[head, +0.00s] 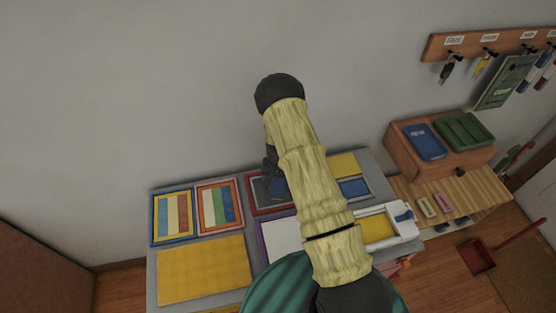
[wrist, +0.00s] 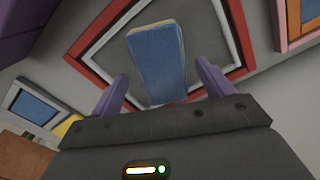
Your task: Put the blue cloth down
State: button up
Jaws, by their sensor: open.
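The blue cloth (wrist: 157,58) shows in the wrist view as a folded blue block with a pale edge. It appears to be on the grey area inside a red and white frame (wrist: 92,62). My gripper (wrist: 162,76) is open, with its two purple fingers apart on either side of the cloth's near end. Whether a finger touches it is unclear.
The grey table (head: 153,282) holds striped framed panels (head: 173,217), a yellow mat (head: 203,270) and a white tray with yellow inside (head: 405,228). To the right, a wooden box (head: 447,160) bears blue and green trays. The wall stands close behind.

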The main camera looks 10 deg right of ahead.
aim_at(278, 186)
notch_tip(278, 186, up, 15)
jog(key=b, duration=0.4)
jog(key=shift+s+r, duration=0.15)
jog(key=shift+a, duration=0.1)
dwell(0.4)
jog(key=s+r+n+t, duration=0.1)
jog(key=s+r+n, duration=0.1)
jog(key=s+r, duration=0.4)
jog(key=s+r+n+t, duration=0.1)
jog(key=s+r, duration=0.6)
jog(key=s, duration=0.8)
jog(key=shift+n+t, duration=0.3)
jog(key=shift+n, duration=0.5)
jog(key=shift+o, duration=0.6)
